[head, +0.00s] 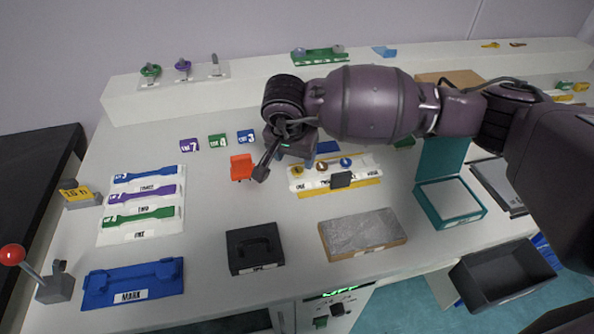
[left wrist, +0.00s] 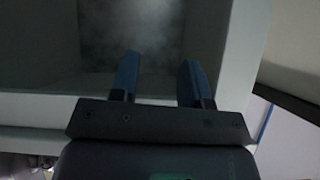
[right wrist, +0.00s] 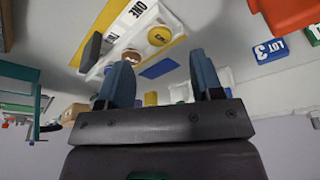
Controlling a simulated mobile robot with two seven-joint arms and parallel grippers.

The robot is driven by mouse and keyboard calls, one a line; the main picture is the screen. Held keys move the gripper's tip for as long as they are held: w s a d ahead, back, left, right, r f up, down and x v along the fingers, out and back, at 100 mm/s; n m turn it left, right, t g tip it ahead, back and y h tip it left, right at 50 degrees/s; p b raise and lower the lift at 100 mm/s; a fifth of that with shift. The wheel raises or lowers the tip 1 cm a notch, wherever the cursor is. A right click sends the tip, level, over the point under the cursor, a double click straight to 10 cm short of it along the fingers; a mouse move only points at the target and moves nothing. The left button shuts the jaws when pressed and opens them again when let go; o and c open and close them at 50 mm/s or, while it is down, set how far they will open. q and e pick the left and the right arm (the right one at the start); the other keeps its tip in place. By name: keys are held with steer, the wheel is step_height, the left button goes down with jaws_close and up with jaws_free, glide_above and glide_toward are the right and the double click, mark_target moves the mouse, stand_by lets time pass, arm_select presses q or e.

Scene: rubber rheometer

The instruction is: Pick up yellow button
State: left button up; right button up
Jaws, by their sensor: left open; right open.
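In the right wrist view the yellow button (right wrist: 159,36) shows beyond the fingertips, near the label ONE. My right gripper (head: 263,169) is open and empty, above the table just left of the panel and apart from the button. Its open fingers also show in the right wrist view (right wrist: 160,62). My left gripper (left wrist: 159,65) is open with nothing between its fingers, and is outside the head view.
An orange-red block (head: 241,168) stands close to my right gripper. A black box (head: 254,249) and a grey slab (head: 362,234) lie in front of the panel. Numbered lot blocks (head: 217,141) stand behind left. Bare tabletop shows between these things.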

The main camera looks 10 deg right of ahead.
mark_target(297, 171)
steer(key=x, duration=0.5)
steer(key=shift+s+a+b, duration=0.1)
steer(key=shift+s+b, duration=0.05)
steer(key=shift+b, duration=0.15)
steer(key=c, duration=1)
